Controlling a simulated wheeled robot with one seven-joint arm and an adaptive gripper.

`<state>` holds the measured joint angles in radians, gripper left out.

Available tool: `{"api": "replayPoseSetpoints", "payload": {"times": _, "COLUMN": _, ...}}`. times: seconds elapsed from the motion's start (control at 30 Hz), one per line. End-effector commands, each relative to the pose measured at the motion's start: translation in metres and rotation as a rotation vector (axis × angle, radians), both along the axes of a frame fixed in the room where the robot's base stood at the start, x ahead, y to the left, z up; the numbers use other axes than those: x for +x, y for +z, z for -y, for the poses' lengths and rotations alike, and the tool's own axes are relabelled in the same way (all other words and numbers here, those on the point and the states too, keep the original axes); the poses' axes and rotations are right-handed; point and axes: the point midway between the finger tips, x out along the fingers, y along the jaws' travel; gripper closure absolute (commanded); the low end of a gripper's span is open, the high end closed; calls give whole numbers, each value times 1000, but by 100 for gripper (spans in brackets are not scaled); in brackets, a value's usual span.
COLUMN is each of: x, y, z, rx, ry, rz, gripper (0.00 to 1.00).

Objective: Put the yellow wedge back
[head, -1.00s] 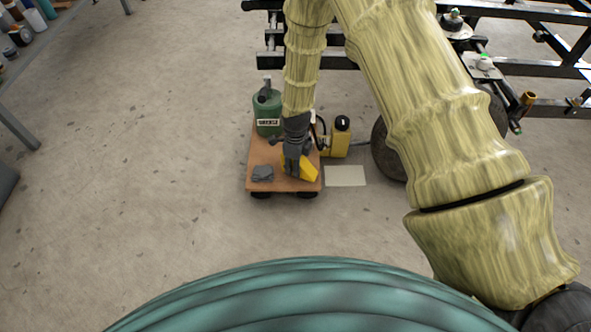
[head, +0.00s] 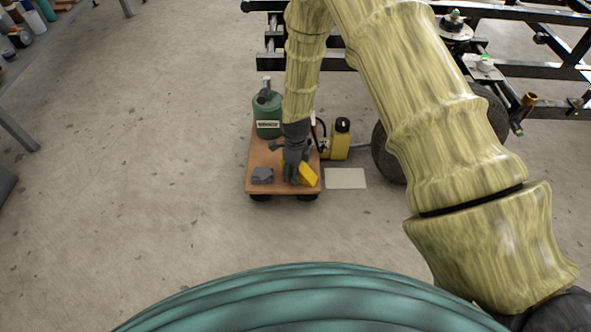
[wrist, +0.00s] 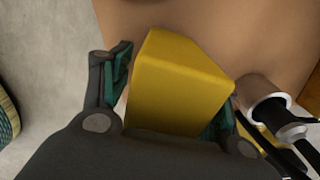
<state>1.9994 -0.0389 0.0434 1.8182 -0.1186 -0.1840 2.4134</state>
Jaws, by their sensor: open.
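The yellow wedge (head: 308,174) lies at the front right of a small wooden-topped cart (head: 262,154). In the wrist view the yellow wedge (wrist: 178,84) fills the middle, with a finger of my gripper on either side of it. My gripper (head: 293,174) is over the cart top, pointing down. In the wrist view my gripper (wrist: 165,95) is open around the wedge. The right finger is partly hidden by the wedge, and I cannot tell whether either finger touches it.
A green can (head: 267,116) stands at the cart's back left. A grey lump (head: 262,175) lies at its front left. Floor at left is clear.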

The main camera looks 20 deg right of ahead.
Motion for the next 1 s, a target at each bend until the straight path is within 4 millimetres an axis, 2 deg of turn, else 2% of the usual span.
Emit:
{"api": "replayPoseSetpoints", "payload": {"times": 0.17, "x": 1, "y": 14, "z": 0, "rx": 0, "ry": 0, "rz": 1, "gripper": 40}}
{"api": "replayPoseSetpoints", "payload": {"times": 0.7, "x": 1, "y": 102, "z": 0, "rx": 0, "ry": -1, "rz": 1, "gripper": 40}}
{"api": "replayPoseSetpoints", "payload": {"times": 1.0, "x": 0, "y": 122, "z": 0, "rx": 0, "ry": 1, "rz": 0, "gripper": 40}}
